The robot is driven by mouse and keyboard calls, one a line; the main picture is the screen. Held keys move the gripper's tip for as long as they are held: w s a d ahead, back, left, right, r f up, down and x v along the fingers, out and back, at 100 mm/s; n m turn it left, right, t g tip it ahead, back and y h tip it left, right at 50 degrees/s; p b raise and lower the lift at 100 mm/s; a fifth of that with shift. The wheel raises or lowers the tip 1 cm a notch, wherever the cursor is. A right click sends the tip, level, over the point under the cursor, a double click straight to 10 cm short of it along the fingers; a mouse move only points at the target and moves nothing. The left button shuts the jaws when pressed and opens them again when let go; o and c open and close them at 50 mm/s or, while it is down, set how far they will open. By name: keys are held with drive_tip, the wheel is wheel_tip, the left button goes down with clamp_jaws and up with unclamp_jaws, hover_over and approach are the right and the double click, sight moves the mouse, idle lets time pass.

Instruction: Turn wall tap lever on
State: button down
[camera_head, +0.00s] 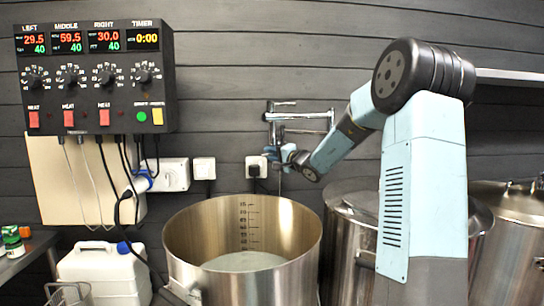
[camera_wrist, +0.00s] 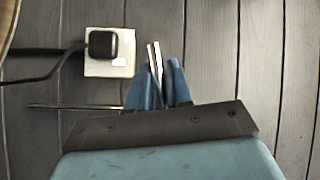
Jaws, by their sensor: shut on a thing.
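The wall tap (camera_head: 300,117) is a chrome fitting on the dark plank wall, above and behind the open steel pot. My gripper (camera_head: 270,152) is just below the left end of the tap, with its blue fingers close to the wall. In the wrist view, my gripper (camera_wrist: 160,80) is shut on a narrow shiny metal piece, the tap lever (camera_wrist: 153,58), whose end sticks out past the fingertips. The rest of the lever is hidden by the fingers and the gripper body. How far it is turned cannot be told.
The open steel pot (camera_head: 181,245) stands below the tap. A socket with a black plug (camera_head: 256,167) is close to my gripper; it also shows in the wrist view (camera_wrist: 108,68). A control panel (camera_head: 96,75) hangs at left. Lidded steel vessels (camera_head: 341,235) stand at right.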

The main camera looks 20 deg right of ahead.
drive_tip(key=c, duration=1.1)
unclamp_jaws()
drive_tip(key=v, duration=1.3)
drive_tip(key=shift+s+d, duration=0.15)
drive_tip(key=shift+s, duration=0.2)
